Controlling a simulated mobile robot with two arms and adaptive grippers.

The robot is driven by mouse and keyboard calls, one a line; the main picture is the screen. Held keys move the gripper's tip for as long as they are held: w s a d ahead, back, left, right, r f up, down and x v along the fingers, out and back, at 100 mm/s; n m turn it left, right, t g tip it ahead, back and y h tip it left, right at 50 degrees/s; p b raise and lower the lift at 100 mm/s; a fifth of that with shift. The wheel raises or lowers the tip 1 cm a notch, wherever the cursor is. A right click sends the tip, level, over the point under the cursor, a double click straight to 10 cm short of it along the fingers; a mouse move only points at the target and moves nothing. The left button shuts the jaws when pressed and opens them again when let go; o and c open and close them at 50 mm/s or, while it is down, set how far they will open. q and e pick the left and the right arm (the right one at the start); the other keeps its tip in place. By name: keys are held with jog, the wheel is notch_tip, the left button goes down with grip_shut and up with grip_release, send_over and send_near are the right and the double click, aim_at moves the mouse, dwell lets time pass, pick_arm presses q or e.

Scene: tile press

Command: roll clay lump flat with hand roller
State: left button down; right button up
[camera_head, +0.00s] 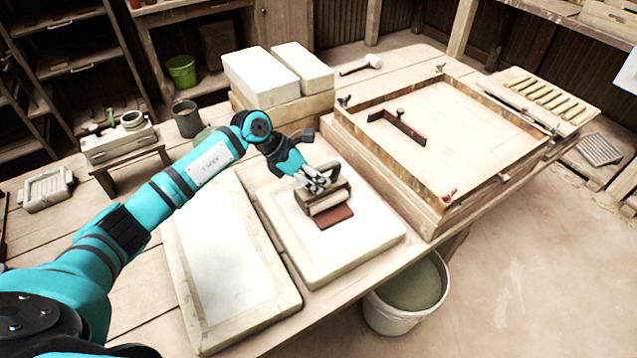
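The hand roller (326,203) has a pale cylinder in a dark frame with a handle on top. It sits over the reddish-brown clay lump (334,217), which shows as a flattish patch along the roller's front side; the rest is hidden under the roller. Both are on the right-hand pale slab (365,235) on the table. My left gripper (317,182) is at the top of the roller, its fingers closed around the handle. My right gripper is not in view.
A second slab (222,262) lies to the left. A large wooden frame (440,205) stands close on the right. Pale blocks (262,78) are stacked behind. A bucket (405,300) stands on the floor by the table's front edge (300,327).

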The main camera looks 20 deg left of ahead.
pick_arm(q)
jog(key=shift+r+p, duration=2.05)
jog(key=shift+r, duration=1.6)
